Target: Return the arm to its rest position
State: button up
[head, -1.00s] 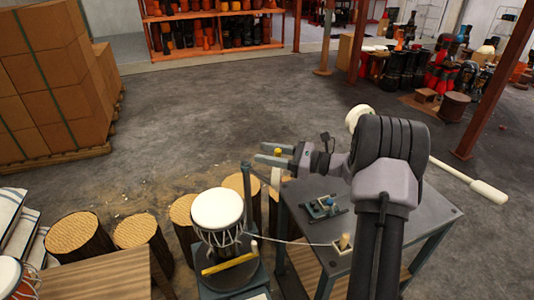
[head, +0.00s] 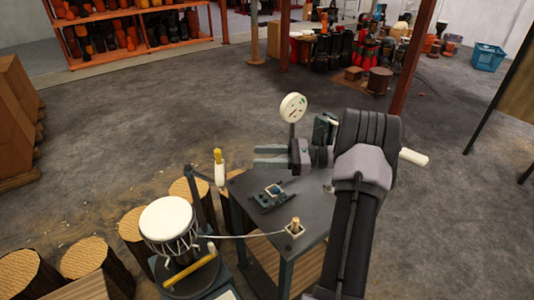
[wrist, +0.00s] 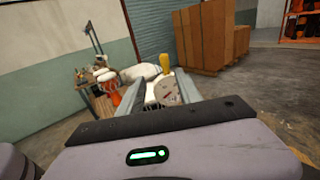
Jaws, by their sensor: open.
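My gripper (head: 270,156) is open and empty in the head view. It is in the air above the grey metal table (head: 315,192), pointing left. Its two fingers (wrist: 160,100) also show in the wrist view, apart, with the drum area beyond them. A white-topped goblet drum (head: 168,220) stands on a dark stand left of the table, with a cord running from it to a small peg block (head: 294,228) on the table. A white handle with a yellow top (head: 219,167) stands upright by the table's left edge.
A round dial gauge (head: 293,108) stands behind my gripper. A small teal-and-dark fixture (head: 271,196) lies on the table. Log stools (head: 95,262) stand at lower left. Stacked cartons (head: 14,120) are at far left. The floor (head: 160,125) between them and the table is clear.

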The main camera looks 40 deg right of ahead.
jog(key=shift+s+d, duration=0.35)
jog(key=shift+d, duration=0.05)
